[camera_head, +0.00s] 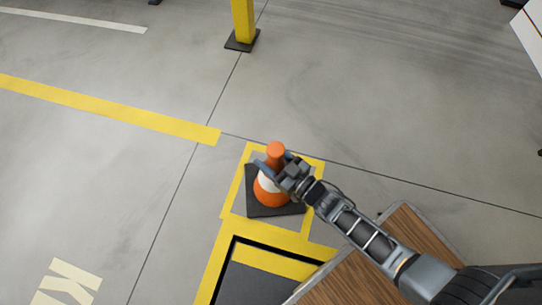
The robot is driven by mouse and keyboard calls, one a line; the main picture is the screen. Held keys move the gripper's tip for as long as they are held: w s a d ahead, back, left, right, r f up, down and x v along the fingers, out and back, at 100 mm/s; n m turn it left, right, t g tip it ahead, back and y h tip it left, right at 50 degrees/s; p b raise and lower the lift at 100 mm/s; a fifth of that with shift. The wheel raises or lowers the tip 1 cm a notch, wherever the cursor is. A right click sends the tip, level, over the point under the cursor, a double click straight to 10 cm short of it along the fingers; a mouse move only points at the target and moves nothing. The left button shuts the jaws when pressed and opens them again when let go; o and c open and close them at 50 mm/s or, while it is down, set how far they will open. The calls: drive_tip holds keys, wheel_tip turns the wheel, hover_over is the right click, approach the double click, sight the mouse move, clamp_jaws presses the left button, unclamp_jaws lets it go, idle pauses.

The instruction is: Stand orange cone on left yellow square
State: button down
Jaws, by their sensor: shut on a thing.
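The orange cone (272,190) has a white band and a black square base. It looks upright, with its base inside a yellow square outline (232,190) on the floor. My gripper (272,164) is shut on the cone's upper part, coming from the right. I cannot tell whether the base touches the floor or is slightly above it. Part of the cone's right side and the square's right edge is hidden behind my gripper and arm.
A yellow post (243,22) on a dark base stands at the top. A yellow floor line (110,108) runs in from the left. A dark panel with a yellow border (262,280) and a wooden surface (408,233) lie at the bottom.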

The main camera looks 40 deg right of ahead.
drive_tip(key=shift+c, duration=1.2)
unclamp_jaws()
drive_tip(key=shift+f, duration=0.1)
drive_tip(key=s+d+r+p, duration=0.1)
drive_tip(key=s+d+p, duration=0.15)
drive_tip(key=s, duration=1.05)
drive_tip(key=s+r+h, duration=0.1)
drive_tip(key=s+r, duration=0.3)
drive_tip(key=r, duration=0.7)
drive_tip(key=s+a+r+m+g+h, duration=0.1)
drive_tip(key=s+r, duration=0.4)
drive_tip(key=r, duration=0.6)
drive_tip(key=s+a+r+m+g+h, duration=0.1)
drive_tip(key=s+r, duration=0.4)
drive_tip(key=r, duration=0.6)
drive_tip(key=shift+s+r, duration=0.15)
drive_tip(key=shift+s, duration=0.1)
